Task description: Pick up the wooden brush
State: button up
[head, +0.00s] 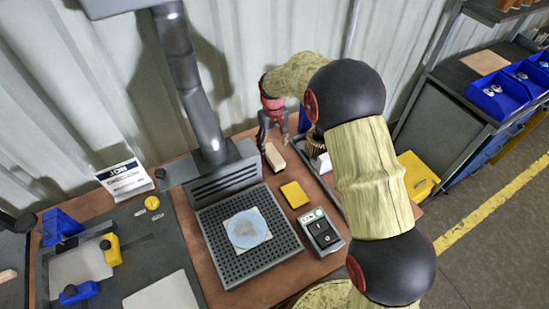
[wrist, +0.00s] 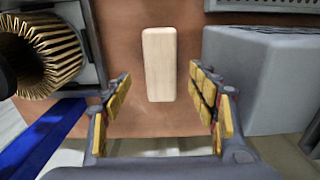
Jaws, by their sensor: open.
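The wooden brush (head: 275,157) lies on the brown bench top, beside the grey extraction unit. Its pale rounded wooden back faces up; any bristles are mostly hidden below. In the wrist view the brush (wrist: 160,65) lies lengthwise, a little beyond and between the two finger lines. My gripper (head: 273,138) points down close to the brush in the head view. In the wrist view my gripper (wrist: 160,88) is open, with one yellow-padded finger to each side of the brush and nothing held. I cannot tell the exact height of the fingertips above it.
A pleated filter cartridge (wrist: 50,52) stands in a grey tray left of the brush in the wrist view. A grey housing (wrist: 268,75) is close on the right. A yellow pad (head: 294,194) and a switch box (head: 320,233) lie nearer on the bench. The corrugated wall is behind.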

aim_at(273, 153)
notch_tip(273, 153, down, 6)
jog(key=shift+f+b, duration=0.2)
jog(key=shift+b, duration=0.35)
jog(key=shift+c, duration=1.1)
jog(key=shift+r, duration=0.1)
jog(key=c, duration=1.1)
jog(key=shift+a, duration=0.1)
